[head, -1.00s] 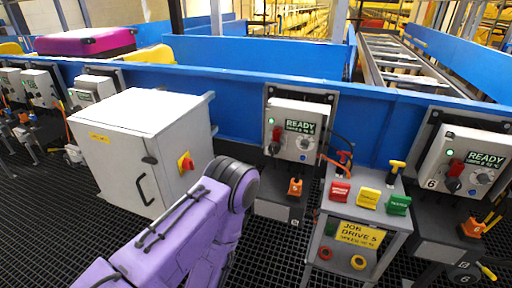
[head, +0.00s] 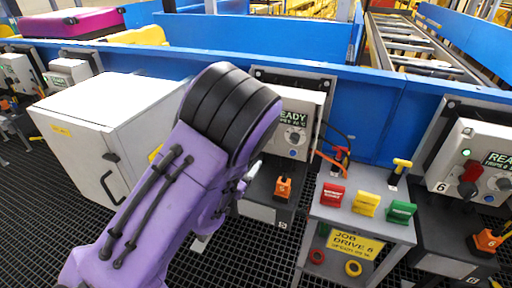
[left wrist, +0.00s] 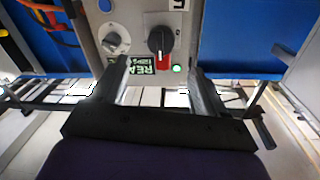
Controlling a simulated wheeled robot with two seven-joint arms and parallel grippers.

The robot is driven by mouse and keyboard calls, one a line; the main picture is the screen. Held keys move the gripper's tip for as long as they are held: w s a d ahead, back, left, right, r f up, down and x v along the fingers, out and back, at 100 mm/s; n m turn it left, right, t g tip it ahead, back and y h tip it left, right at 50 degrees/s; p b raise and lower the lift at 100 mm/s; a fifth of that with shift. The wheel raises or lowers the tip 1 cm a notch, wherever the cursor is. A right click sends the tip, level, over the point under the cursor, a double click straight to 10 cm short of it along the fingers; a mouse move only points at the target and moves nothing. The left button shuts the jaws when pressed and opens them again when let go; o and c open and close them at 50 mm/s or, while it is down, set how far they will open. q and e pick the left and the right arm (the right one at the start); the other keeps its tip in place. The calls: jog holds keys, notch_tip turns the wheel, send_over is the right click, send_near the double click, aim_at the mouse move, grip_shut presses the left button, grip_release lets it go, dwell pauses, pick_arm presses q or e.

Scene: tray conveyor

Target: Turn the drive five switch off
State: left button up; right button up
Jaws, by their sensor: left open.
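The drive box (head: 318,103) in the middle of the head view has a READY display and a grey dial. My left arm hides its left side and its switch there. In the left wrist view the box (left wrist: 135,20) appears upside down, with a black and red rotary switch (left wrist: 159,42), its handle roughly vertical in the picture, a lit green lamp (left wrist: 177,69) and the READY display (left wrist: 140,65). My left gripper (left wrist: 160,85) is open and empty. Its fingers point at the box, one on each side of the switch in the picture; contact is not visible. My right gripper is out of view.
A grey stand (head: 325,207) with red, yellow and green labelled blocks and a job card is right of the box. A similar box marked 6 (head: 468,150) is farther right. A white cabinet (head: 115,120) stands left. The blue conveyor wall (head: 380,100) runs behind.

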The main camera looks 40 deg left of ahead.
pick_arm(q)
jog(key=w, duration=0.3)
jog(key=w+a, duration=0.1)
jog(key=w, duration=0.1)
jog(key=w+p, duration=0.1)
jog(key=w, duration=0.2)
jog(key=shift+w+a+f, duration=0.1)
jog(key=shift+w+a, duration=0.2)
jog(key=shift+w, duration=0.05)
jog(key=shift+c, duration=0.3)
jog(key=c, duration=1)
